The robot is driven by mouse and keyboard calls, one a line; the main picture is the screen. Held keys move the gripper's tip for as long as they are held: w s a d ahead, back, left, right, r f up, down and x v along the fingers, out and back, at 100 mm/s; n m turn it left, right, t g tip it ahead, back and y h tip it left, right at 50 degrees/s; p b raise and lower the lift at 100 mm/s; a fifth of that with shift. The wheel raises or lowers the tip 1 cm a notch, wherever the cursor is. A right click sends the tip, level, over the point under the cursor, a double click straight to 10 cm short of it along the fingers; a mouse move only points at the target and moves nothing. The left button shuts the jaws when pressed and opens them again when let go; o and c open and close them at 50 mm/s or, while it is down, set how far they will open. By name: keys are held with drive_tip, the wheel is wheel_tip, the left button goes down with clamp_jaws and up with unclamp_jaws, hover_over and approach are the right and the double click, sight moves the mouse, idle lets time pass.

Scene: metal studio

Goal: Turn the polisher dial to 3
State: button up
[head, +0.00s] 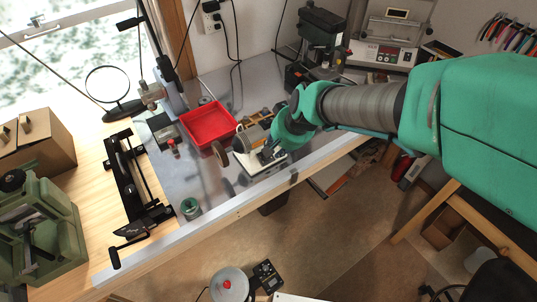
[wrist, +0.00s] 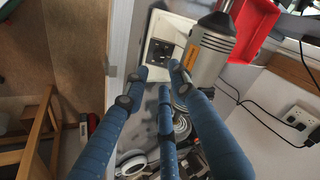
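The polisher (head: 247,139) stands on the metal-topped bench in the head view, with a brown wheel on its left and a white base. In the wrist view its silver motor (wrist: 213,50) with an orange label lies right of a dark control panel (wrist: 160,52) on the white base. The dial's pointer and numbers are too small to read. My gripper (wrist: 157,74) has blue fingers, spread with a gap between the tips, just short of the panel. Nothing shows held between them. In the head view my green arm partly hides the gripper (head: 270,152) and the panel side of the polisher.
A red tray (head: 208,123) sits right behind the polisher. A small green-topped jar (head: 190,208) stands near the bench's front edge. A drill press (head: 322,40) stands at the back right. Rings and other small items (wrist: 135,162) lie below the fingers in the wrist view.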

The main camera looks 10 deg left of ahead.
drive_tip(key=b+x, duration=0.2)
drive_tip(key=x, duration=0.7)
clamp_jaws()
